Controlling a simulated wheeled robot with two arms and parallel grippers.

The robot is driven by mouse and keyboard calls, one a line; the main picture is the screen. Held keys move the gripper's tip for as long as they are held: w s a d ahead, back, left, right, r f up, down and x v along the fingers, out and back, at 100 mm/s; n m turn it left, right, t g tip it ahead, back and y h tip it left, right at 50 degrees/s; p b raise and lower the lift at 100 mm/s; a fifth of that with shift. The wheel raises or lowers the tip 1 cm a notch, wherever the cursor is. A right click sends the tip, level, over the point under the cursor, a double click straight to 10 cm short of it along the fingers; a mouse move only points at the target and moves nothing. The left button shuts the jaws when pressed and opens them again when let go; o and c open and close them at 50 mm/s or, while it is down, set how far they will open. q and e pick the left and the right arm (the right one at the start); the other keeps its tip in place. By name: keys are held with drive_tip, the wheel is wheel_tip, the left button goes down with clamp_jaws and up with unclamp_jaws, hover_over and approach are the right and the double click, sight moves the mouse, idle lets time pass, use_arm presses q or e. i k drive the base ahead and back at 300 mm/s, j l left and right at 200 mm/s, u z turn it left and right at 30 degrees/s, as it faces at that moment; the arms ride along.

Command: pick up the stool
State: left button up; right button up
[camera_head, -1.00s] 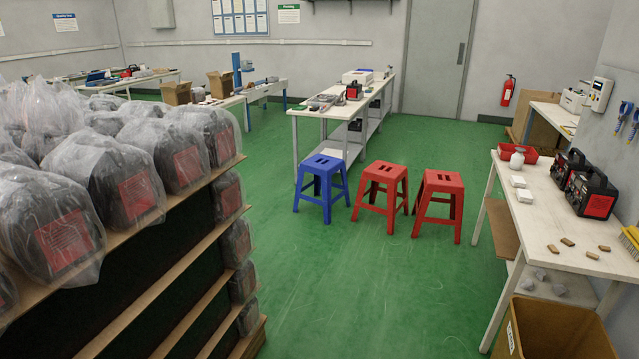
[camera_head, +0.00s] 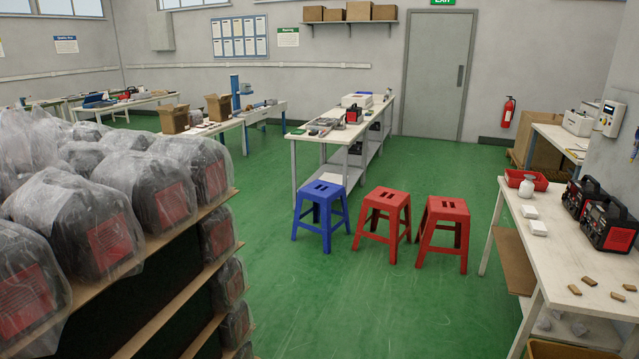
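Three plastic stools stand upright in a row on the green floor, ahead of me in the head view. The blue stool (camera_head: 322,193) is at the left, beside the end of the long white table. A red stool (camera_head: 385,202) is in the middle. Another red stool (camera_head: 444,210) is at the right, close to the middle one. All three have slots in the seat and nothing on top. Neither of my grippers is in view.
A shelf (camera_head: 172,240) of bagged machines stands close at the left. A white workbench (camera_head: 555,236) with black-red units (camera_head: 606,229) is at the right. The long white table (camera_head: 330,137) is behind the stools. Open green floor (camera_head: 390,305) lies between me and the stools.

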sight(322, 193)
drive_tip(key=i, duration=5.15)
drive_tip(key=i+u, duration=0.25)
drive_tip(key=i, duration=0.25)
drive_tip(key=i+l+u, duration=0.2)
drive_tip(key=i, duration=0.25)
